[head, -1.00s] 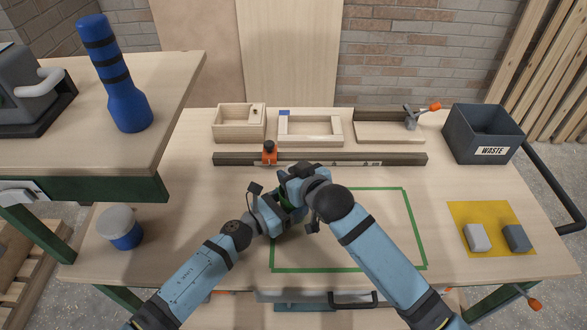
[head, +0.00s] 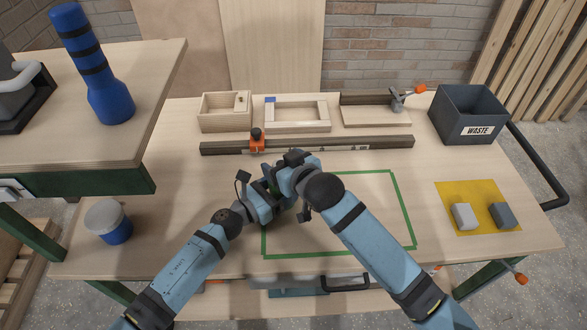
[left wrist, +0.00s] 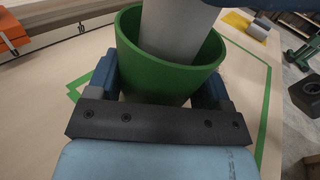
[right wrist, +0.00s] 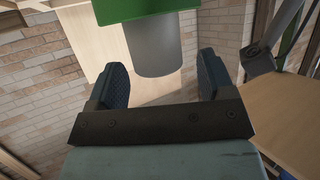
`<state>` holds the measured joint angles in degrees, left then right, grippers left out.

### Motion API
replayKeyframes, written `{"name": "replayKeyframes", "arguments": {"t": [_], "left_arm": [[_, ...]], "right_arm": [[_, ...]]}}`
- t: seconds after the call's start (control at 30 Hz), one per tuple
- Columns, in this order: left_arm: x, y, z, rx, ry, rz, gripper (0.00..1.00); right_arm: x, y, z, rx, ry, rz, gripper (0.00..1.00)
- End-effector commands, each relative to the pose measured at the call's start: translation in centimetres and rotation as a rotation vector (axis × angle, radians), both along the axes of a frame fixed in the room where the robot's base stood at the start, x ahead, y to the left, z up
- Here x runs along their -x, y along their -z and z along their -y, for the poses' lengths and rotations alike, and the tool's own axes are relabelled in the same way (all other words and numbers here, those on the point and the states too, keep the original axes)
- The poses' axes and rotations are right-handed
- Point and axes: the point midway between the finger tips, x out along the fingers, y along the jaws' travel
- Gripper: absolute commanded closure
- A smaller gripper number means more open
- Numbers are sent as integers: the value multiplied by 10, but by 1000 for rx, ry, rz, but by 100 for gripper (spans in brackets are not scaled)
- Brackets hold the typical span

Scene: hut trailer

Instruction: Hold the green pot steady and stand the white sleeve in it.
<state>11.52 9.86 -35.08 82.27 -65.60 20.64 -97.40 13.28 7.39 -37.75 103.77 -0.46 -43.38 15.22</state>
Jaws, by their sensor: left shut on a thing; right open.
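The green pot (left wrist: 170,80) stands between the fingers of my left gripper (left wrist: 162,85), which is shut on it. The white sleeve (left wrist: 178,28), greyish in this light, is inside the pot's mouth and leans slightly; its upper end is cut off in the left wrist view. In the right wrist view, the sleeve (right wrist: 153,52) sticks out of the pot (right wrist: 145,8). My right gripper (right wrist: 163,75) is open around the sleeve's free end, with gaps on both sides. In the head view my left gripper (head: 264,203) and right gripper (head: 285,178) hide nearly all of the pot and sleeve.
A green tape outline (head: 338,252) lies on the bench around the right of the grippers. A rail with an orange clamp (head: 257,142) runs behind. A yellow mat (head: 478,225) bears two grey blocks. A waste bin (head: 466,116) stands back right, and a blue-and-white jar (head: 108,222) left.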

Motion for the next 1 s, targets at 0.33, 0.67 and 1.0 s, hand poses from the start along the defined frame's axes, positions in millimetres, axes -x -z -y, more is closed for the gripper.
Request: {"name": "replayKeyframes", "arguments": {"t": [0.33, 0.67, 1.0], "left_arm": [[0, 0, 0, -1, 0, -1, 50], [0, 0, 0, 0, 0, 0, 50], [0, 0, 0, 0, 0, 0, 50]], "right_arm": [[57, -27, 33, -1, 0, 2, 25], [88, -42, 51, 0, 0, 1, 25], [89, -43, 51, 0, 0, 1, 25]]}}
